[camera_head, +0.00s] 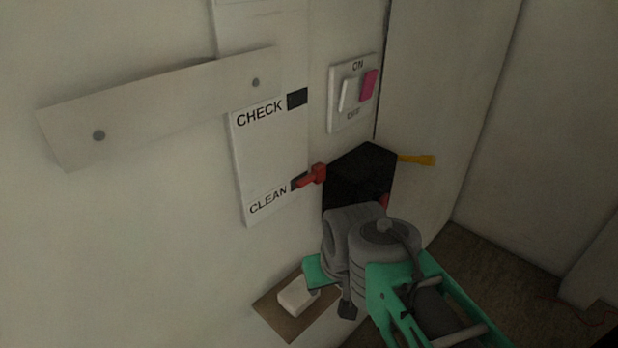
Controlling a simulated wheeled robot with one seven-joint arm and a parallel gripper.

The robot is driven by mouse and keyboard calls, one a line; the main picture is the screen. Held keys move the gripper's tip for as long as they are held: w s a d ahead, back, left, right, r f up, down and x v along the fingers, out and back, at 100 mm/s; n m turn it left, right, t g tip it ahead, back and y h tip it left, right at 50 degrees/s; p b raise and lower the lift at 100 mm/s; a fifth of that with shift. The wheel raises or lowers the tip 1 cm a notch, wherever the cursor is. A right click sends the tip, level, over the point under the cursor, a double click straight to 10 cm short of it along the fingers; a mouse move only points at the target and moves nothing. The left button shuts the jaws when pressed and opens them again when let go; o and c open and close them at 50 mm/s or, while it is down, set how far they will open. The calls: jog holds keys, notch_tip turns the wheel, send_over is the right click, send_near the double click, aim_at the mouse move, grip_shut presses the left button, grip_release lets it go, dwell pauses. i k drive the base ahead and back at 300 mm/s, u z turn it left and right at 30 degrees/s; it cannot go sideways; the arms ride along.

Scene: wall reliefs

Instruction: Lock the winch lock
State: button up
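A black angular housing (358,172) is on the wall near the corner, and it may be the winch with its lock. A yellow handle (417,160) sticks out to its right. A small red part (384,201) shows at its lower right edge. My grey and green arm stands in front of the housing and hides its lower part. I cannot make out my gripper's fingertips, nor whether they touch anything. No part is clearly marked as the lock.
A white panel (270,150) reads CHECK and CLEAN, with a red lever (312,176) beside CLEAN. An ON/OFF switch plate (335,122) is above the housing. A brown board (270,306) with a white block (297,295) is below. A pale plank (180,102) is at upper left.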

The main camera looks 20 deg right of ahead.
aim_at(424, 160)
jog(key=k, duration=0.5)
jog(key=u, duration=0.5)
jog(key=i, duration=0.55)
jog(key=z, duration=1.5)
